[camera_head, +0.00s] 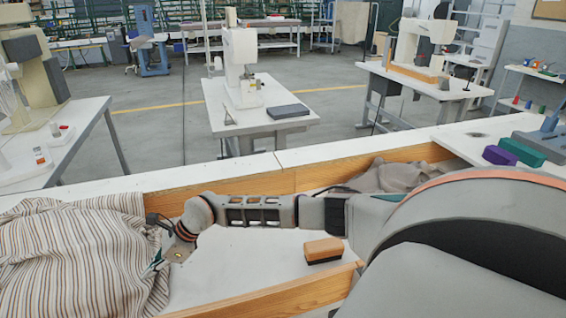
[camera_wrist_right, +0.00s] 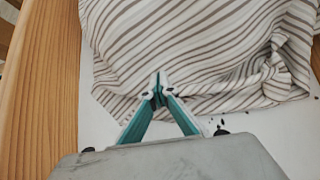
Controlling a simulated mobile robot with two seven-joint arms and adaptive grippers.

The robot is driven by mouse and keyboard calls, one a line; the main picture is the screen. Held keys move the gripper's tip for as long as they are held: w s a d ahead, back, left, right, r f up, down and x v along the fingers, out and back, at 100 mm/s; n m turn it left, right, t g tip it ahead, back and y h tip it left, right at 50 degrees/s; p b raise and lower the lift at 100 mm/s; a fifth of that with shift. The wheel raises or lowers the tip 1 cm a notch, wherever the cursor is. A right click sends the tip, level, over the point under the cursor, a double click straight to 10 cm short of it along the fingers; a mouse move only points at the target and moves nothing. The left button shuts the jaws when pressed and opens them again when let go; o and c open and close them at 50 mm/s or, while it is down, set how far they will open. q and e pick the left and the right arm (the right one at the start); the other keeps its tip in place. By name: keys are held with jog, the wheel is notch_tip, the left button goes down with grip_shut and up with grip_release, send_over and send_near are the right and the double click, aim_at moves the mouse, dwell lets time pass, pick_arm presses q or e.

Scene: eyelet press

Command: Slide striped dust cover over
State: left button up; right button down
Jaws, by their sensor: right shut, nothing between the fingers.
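The striped dust cover (camera_head: 75,255) is a rumpled white cloth with brown and grey stripes, bunched at the left of the wood-edged white worktop. It also fills the upper part of the right wrist view (camera_wrist_right: 200,45). My right gripper (camera_head: 153,266) reaches across to the cover's right edge. In the right wrist view its teal fingers (camera_wrist_right: 158,88) meet at the tips, over the near edge of the cloth, with no cloth between them. Whether the tips touch the cloth is unclear. My left gripper is not in view. Whatever lies under the cover is hidden.
A wood-topped brush (camera_head: 323,249) lies on the worktop below my right arm. Wooden side boards (camera_head: 240,181) border the area. A grey-brown cloth (camera_head: 395,177) lies at the right, near purple and green blocks (camera_head: 514,151). Dark crumbs (camera_wrist_right: 216,124) lie beside the cover.

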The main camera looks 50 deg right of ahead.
jog(key=w+a+b, duration=0.1)
jog(key=w+a, duration=0.2)
jog(key=a, duration=0.2)
jog(key=w+a+b, duration=0.1)
jog(key=w+a, duration=0.1)
jog(key=a, duration=0.2)
jog(key=w+a+b, duration=0.1)
jog(key=w+a, duration=0.2)
jog(key=a, duration=0.2)
jog(key=shift+w+a+f+b, duration=0.25)
jog(key=shift+w+a+b, duration=0.05)
jog(key=shift+w+b, duration=0.1)
jog(key=shift+a, duration=0.1)
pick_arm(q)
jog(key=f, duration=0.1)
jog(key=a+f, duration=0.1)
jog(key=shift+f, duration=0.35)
pick_arm(e)
jog(key=shift+r, duration=0.15)
